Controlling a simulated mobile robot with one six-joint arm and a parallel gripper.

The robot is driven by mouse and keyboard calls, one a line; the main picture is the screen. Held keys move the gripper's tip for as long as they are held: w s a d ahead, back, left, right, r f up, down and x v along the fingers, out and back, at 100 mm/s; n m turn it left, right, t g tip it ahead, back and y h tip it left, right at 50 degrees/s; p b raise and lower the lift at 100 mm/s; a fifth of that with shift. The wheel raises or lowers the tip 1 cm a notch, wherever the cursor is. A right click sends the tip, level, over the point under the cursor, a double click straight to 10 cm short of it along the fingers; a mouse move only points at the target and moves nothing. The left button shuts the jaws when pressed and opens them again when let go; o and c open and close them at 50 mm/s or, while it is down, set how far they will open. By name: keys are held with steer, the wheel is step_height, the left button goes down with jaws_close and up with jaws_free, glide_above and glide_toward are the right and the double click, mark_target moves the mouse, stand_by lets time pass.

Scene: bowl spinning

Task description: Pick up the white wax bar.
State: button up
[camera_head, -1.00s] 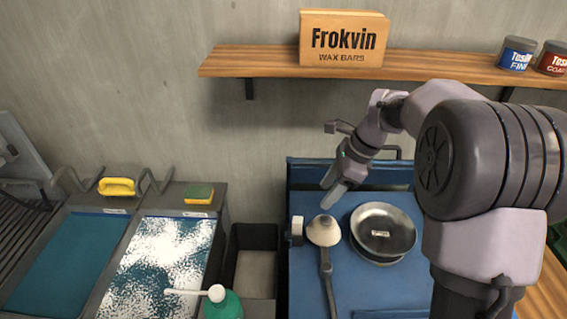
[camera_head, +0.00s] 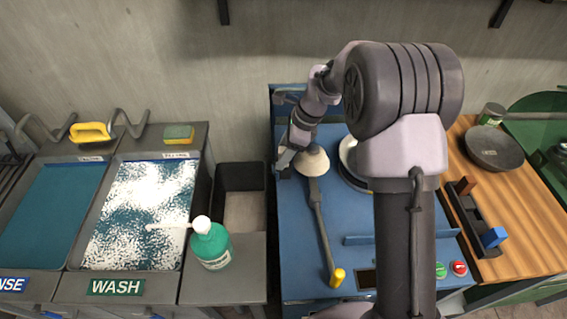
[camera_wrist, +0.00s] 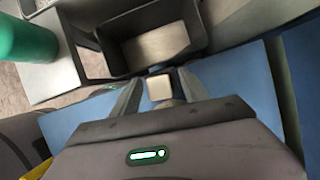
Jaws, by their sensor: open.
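The white wax bar (camera_wrist: 159,86) shows in the wrist view as a small pale block on the blue bench top, between my two fingers. In the head view my gripper mostly hides it. My gripper (camera_wrist: 157,91) is open, with one finger on each side of the bar; I cannot tell whether either finger touches it. In the head view my gripper (camera_head: 287,158) is low over the bench's left edge, just left of the cone-headed tool.
The cone-headed tool (camera_head: 312,162) lies close right of my gripper. A pan (camera_head: 349,160) is partly hidden behind my arm. A dark open bin (camera_head: 240,178) is left of the bench, with a green bottle (camera_head: 210,246) nearer. A wooden counter (camera_head: 505,225) is at right.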

steer(key=shift+r, duration=0.15)
steer(key=shift+c, duration=0.4)
jaws_close()
steer(key=shift+r, duration=0.1)
